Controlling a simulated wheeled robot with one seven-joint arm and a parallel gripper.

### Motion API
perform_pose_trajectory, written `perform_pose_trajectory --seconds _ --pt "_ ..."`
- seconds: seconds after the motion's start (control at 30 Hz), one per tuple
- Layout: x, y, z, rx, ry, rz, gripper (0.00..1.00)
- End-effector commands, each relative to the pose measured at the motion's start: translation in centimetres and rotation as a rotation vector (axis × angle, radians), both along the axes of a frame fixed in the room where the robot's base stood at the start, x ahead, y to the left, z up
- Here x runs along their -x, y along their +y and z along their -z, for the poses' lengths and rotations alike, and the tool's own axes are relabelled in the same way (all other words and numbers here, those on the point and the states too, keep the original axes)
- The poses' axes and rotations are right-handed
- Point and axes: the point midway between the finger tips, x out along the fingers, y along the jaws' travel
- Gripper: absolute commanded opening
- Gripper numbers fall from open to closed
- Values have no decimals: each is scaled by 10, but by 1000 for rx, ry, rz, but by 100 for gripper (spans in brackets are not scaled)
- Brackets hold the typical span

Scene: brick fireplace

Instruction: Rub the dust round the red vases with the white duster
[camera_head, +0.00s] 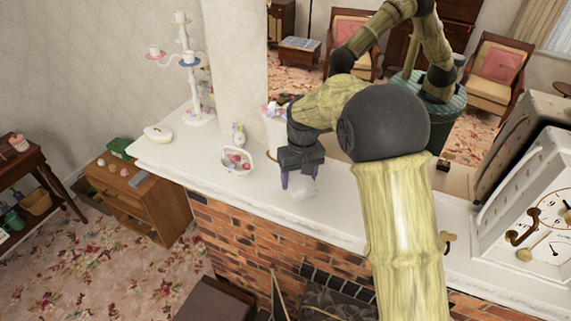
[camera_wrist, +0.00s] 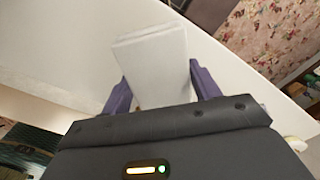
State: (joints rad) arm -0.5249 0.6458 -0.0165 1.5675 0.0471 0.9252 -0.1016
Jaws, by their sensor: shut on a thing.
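My gripper (camera_head: 299,180) reaches down over the white mantel shelf (camera_head: 330,215). Its purple fingers are shut on a pale white block, the white duster (camera_head: 302,190). In the wrist view the duster (camera_wrist: 152,68) sits between the two fingers of my gripper (camera_wrist: 162,88) and sticks out past them over the bare shelf (camera_wrist: 60,55). I cannot tell whether the duster touches the shelf. No plainly red vase shows; my arm hides part of the shelf. No dust can be made out.
Left of my gripper stand a white bowl with red and pink contents (camera_head: 237,162) and a small pale vase (camera_head: 238,134). A candelabra (camera_head: 190,80) and white dish (camera_head: 158,134) stand farther left. A white clock (camera_head: 535,215) is at right. The shelf's front edge is close.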

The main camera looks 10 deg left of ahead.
Motion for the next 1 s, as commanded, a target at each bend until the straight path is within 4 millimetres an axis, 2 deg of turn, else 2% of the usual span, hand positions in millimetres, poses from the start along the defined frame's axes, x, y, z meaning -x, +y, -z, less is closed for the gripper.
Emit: perform_pose_trajectory --seconds 0.1,0.4,1.0 --pt "0 0 -14 -1 -2 0 40" --pt "-1 -3 -35 0 -2 5 40" --pt "-4 -7 -37 -1 -1 13 40"
